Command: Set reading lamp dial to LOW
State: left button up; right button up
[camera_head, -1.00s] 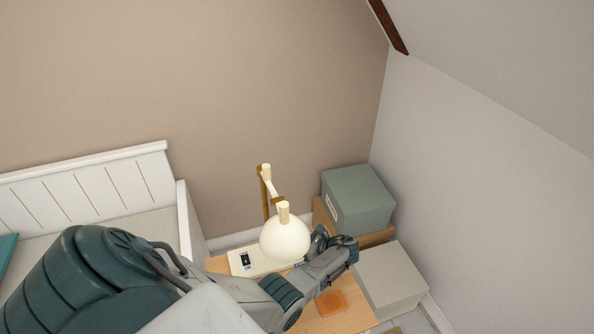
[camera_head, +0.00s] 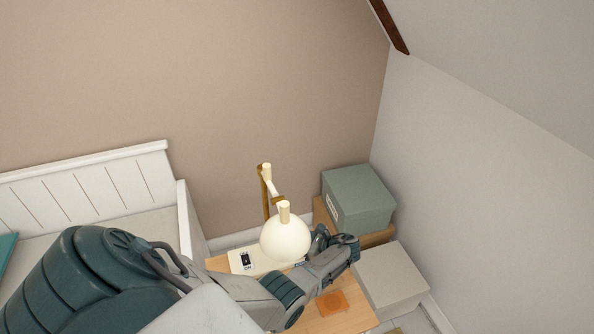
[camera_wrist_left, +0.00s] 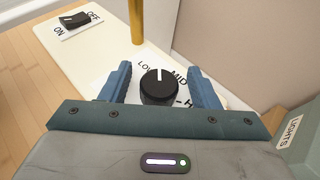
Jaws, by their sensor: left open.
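The reading lamp (camera_head: 285,238) has a cream shade and a brass post, and stands on a cream base (camera_head: 242,262) on the wooden desk. In the left wrist view its black dial (camera_wrist_left: 157,86) has a white pointer line facing the far side, between the LOW (camera_wrist_left: 145,64) and MID (camera_wrist_left: 179,78) marks. The H of a further mark shows at right, partly hidden by a finger. My left gripper (camera_wrist_left: 160,84) is open, with one blue finger on each side of the dial and gaps visible. In the head view the shade hides the dial. My right gripper is not in view.
A black ON/OFF rocker switch (camera_wrist_left: 75,20) sits on the lamp base. An orange square (camera_head: 332,303) lies on the desk. A green box (camera_head: 358,198) and a pale box (camera_head: 390,278) stand at right. A white bed frame (camera_head: 90,185) is at left.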

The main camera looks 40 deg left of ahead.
pick_arm(q)
jog(key=v, duration=1)
jog(key=shift+w+d+r+b, duration=0.1)
jog(key=shift+d+r+b, duration=0.15)
jog(key=shift+b, duration=0.15)
